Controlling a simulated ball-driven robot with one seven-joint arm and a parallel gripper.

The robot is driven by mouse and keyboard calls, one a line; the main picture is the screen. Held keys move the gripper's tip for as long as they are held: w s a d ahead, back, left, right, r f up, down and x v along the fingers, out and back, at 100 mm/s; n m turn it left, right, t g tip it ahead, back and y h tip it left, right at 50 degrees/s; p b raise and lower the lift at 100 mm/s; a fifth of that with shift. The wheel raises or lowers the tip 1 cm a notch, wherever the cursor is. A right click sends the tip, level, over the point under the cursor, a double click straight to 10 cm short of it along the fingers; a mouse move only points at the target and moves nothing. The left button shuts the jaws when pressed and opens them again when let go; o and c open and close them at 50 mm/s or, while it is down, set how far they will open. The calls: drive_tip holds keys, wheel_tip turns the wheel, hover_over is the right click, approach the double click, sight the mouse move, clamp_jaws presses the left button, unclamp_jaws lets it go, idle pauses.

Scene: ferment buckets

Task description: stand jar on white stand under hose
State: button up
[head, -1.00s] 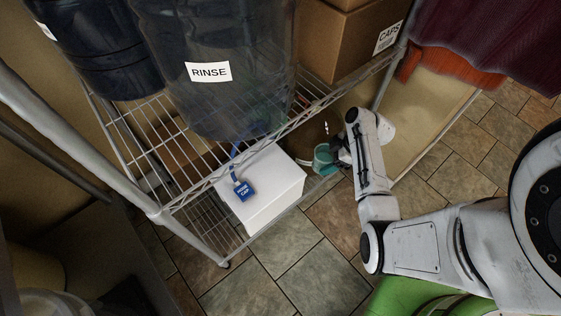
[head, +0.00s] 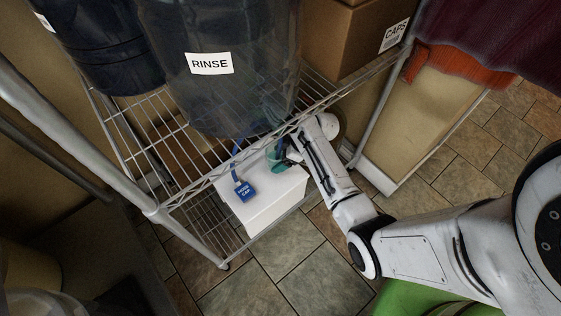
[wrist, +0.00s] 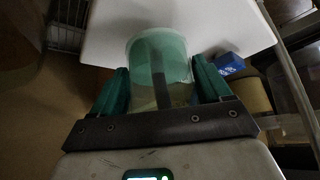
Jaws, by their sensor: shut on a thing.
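My gripper (head: 284,152) is shut on the jar (head: 273,158), a translucent teal vessel. In the wrist view the jar (wrist: 158,60) sits between the two green fingers of my gripper (wrist: 160,80). In the head view the jar overlaps the far right top edge of the white stand (head: 262,205); part of the jar is hidden by my gripper. I cannot tell whether it touches the stand. The stand's top (wrist: 105,30) also shows beyond the jar in the wrist view. A blue hose (head: 237,150) hangs from the RINSE bucket (head: 215,85) above the stand.
A blue tag (head: 244,190) lettered HOSE CAP hangs in front of the stand; a blue thing (wrist: 228,64) shows right of the jar in the wrist view. The wire shelf (head: 185,165) and its front rail lie close to my arm. A CAPS box (head: 350,40) sits right of the bucket.

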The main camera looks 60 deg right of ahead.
drive_tip(key=shift+s+f, duration=0.1)
drive_tip(key=shift+f, duration=1.25)
drive_tip(key=shift+f+b, duration=0.15)
drive_tip(key=shift+b, duration=0.2)
drive_tip(key=o, duration=1.3)
